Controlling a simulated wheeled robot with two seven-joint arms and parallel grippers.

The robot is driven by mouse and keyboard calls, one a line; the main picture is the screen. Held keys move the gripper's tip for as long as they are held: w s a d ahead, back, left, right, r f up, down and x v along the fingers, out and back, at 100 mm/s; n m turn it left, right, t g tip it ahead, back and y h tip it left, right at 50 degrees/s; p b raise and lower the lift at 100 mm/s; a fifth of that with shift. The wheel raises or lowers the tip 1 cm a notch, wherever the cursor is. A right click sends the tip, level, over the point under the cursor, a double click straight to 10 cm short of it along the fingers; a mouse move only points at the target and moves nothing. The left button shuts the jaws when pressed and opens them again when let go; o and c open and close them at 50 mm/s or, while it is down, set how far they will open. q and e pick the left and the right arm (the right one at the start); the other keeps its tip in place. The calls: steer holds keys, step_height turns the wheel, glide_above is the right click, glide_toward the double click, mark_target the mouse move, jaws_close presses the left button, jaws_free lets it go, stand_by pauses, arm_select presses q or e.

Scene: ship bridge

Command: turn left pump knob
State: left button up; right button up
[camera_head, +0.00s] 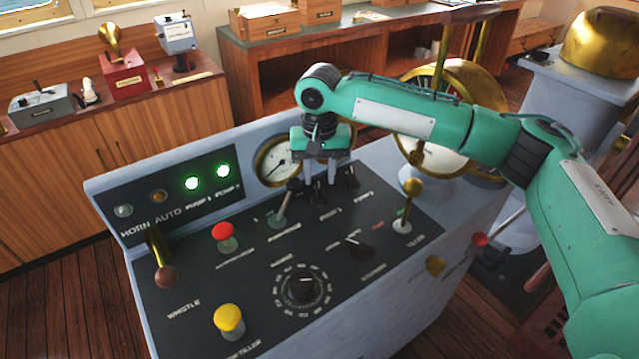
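The left pump knob (318,194) is a small black knob on the dark top of the console (205,277). A second, similar black knob (352,178) sits to its right. My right gripper (321,182) comes down from above over the left knob. Its two fingers point down and stand apart, one on each side of the knob's upper part. A gap seems to show between fingers and knob; contact cannot be made out. My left gripper is not in view.
A lever with a dark ball (284,205) stands close left of my gripper. A gauge (279,160) is behind it. A brass-knobbed lever (409,200) stands to the right. Red (223,232) and yellow (229,318) buttons and a round dial (301,289) are nearer. Two green lamps are lit.

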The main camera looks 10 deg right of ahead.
mark_target(320, 190)
steer(key=shift+f, duration=1.85)
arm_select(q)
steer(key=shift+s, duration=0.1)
